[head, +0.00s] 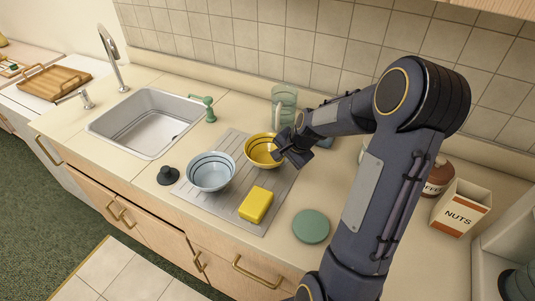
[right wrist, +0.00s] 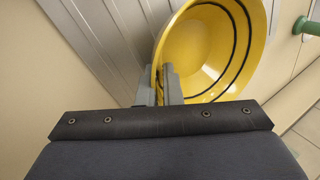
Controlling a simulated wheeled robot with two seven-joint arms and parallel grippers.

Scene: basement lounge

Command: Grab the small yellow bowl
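The small yellow bowl (head: 260,152) with dark bands stands upright on the ribbed grey drying mat (head: 232,215), toward its back right. My right gripper (head: 284,147) reaches down to the bowl's right side. In the right wrist view, its two fingers (right wrist: 159,86) straddle the rim of the yellow bowl (right wrist: 205,50). One finger is inside and one outside, close together with the bowl wall between them. The lower finger parts are partly hidden by the gripper body. My left gripper is not in view.
A light blue bowl (head: 211,172) and a yellow sponge (head: 256,204) sit on the mat near the yellow bowl. A green glass (head: 285,97) stands behind. The sink (head: 148,122) is left; a green disc (head: 311,225) and NUTS box (head: 461,208) are right.

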